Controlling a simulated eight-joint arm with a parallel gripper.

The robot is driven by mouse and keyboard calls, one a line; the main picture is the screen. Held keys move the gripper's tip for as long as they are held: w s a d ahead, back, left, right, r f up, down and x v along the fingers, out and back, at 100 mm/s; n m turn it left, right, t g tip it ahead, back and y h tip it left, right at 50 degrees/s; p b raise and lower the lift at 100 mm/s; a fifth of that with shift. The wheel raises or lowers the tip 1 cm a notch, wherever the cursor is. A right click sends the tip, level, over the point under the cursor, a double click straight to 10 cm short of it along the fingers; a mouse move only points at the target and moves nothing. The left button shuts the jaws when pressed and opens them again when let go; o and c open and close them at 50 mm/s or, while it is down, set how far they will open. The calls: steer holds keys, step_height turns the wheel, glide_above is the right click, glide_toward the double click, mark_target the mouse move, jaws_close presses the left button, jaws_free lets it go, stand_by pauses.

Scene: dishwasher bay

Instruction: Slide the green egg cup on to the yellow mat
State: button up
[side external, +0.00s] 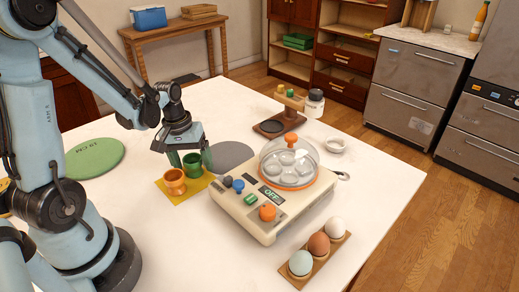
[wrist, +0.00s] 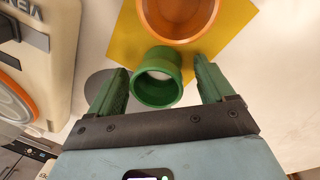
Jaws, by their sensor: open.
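The green egg cup (wrist: 146,93) stands upright between the fingers of my gripper (wrist: 160,66) in the wrist view. The fingers are open, with a visible gap on each side of the cup. The yellow mat (wrist: 124,42) lies just beyond the cup, whose far side overlaps the mat's near edge in that view; how much of its base rests on the mat is hidden. In the side view, the green cup (side external: 193,166) is partly hidden by my gripper (side external: 191,163), low at the back edge of the yellow mat (side external: 207,183). An orange egg cup (side external: 174,182) stands on the mat.
A cream egg cooker (side external: 240,208) with a clear dome stands right of the mat. A grey round mat (side external: 235,153) lies behind, and a green round mat (side external: 95,158) lies left. An egg rack (side external: 316,262) holds three eggs at the front right.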

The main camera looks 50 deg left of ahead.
step_height(320, 180, up, 12)
steer(key=s+a, duration=0.1)
stand_by(0.8)
steer(key=d+r+m+t+y, duration=0.1)
steer(key=d+m+t, duration=0.5)
steer(key=d, duration=0.7)
steer(key=shift+w+m, duration=0.4)
steer(key=shift+m, duration=0.7)
